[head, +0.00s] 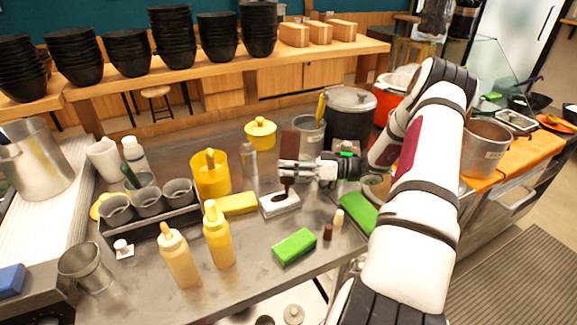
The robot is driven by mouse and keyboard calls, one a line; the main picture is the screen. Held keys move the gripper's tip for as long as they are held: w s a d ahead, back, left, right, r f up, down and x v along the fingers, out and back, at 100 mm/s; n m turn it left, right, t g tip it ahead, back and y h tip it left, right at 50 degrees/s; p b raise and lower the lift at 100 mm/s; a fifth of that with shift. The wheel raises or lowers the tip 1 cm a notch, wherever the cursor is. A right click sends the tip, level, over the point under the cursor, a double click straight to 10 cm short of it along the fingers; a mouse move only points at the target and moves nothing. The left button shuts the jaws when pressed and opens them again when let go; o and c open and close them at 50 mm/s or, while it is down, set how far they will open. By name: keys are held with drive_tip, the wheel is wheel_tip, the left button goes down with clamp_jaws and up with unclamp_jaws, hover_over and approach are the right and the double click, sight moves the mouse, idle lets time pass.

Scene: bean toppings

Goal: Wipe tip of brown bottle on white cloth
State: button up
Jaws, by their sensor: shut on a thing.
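The brown bottle (290,144) is held upside down in my gripper (288,171), its body above the fingers and its tapered tip below. The gripper comes in from the right and is shut around the bottle. The white cloth (270,209) is a small folded white pad lying on the metal counter, beneath the bottle. The tip is at the cloth's top face; I cannot tell whether it presses on it. The fingers partly hide the middle of the bottle.
A yellow block (237,204) lies just left of the cloth, a green sponge (294,246) in front. Two yellow squeeze bottles (218,235) stand front left. A steel pot (309,134) and a clear bottle (248,162) stand behind.

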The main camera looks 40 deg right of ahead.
sight(294, 148)
drive_tip(key=shift+r+p, duration=1.25)
drive_tip(key=shift+r, duration=1.8)
drive_tip(key=shift+r, duration=0.1)
